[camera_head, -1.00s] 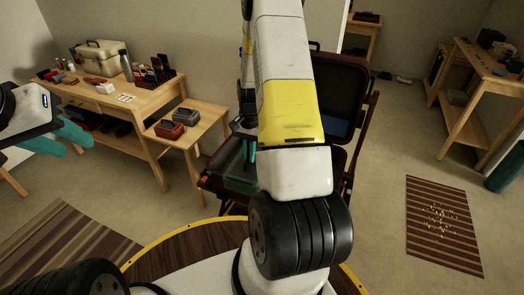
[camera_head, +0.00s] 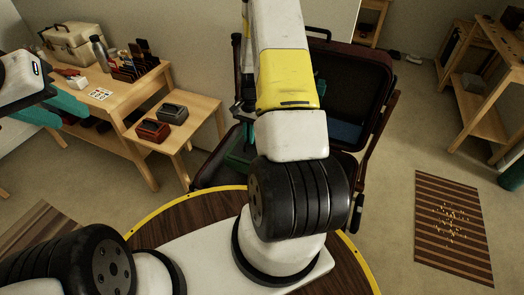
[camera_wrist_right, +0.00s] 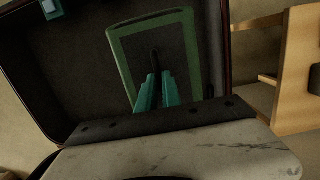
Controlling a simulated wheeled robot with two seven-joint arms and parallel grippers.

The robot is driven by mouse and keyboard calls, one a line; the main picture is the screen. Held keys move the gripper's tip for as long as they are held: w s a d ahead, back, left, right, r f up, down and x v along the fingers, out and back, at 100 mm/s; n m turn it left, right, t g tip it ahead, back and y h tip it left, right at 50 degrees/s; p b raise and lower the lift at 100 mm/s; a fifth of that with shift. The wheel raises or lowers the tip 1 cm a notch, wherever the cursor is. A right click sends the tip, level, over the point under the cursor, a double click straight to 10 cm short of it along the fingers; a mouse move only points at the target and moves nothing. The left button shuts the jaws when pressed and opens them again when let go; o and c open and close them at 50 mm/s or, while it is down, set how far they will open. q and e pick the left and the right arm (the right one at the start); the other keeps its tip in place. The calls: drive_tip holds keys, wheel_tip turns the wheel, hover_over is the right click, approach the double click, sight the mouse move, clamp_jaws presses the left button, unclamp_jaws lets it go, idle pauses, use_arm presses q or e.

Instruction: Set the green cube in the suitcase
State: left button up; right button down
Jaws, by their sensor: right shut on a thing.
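The dark suitcase (camera_head: 350,75) stands open on a stand ahead of me, its lid raised and its lower half partly hidden by my right arm. My right gripper (camera_head: 243,140) points down at the suitcase's left part. In the right wrist view, the teal fingers of my right gripper (camera_wrist_right: 157,85) are close together on the green cube (camera_wrist_right: 190,52), which shows as a green-edged outline with a dark middle. The cube is over or inside the suitcase; I cannot tell whether it touches the bottom. My left gripper (camera_head: 55,110) is empty at the left edge, fingers apart.
A wooden table (camera_head: 120,92) at the left holds a case, a bottle and small items. A lower table (camera_head: 185,128) carries two small boxes. A striped mat (camera_head: 452,225) lies at the right, with wooden shelving (camera_head: 475,100) behind it. Open floor lies between.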

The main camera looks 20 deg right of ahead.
sight(250, 147)
wheel_tip(250, 147, down, 6)
drive_tip(key=shift+w+f, duration=0.15)
drive_tip(key=shift+f, duration=2.1)
drive_tip(key=shift+f, duration=0.15)
drive_tip(key=c, duration=1.5)
unclamp_jaws()
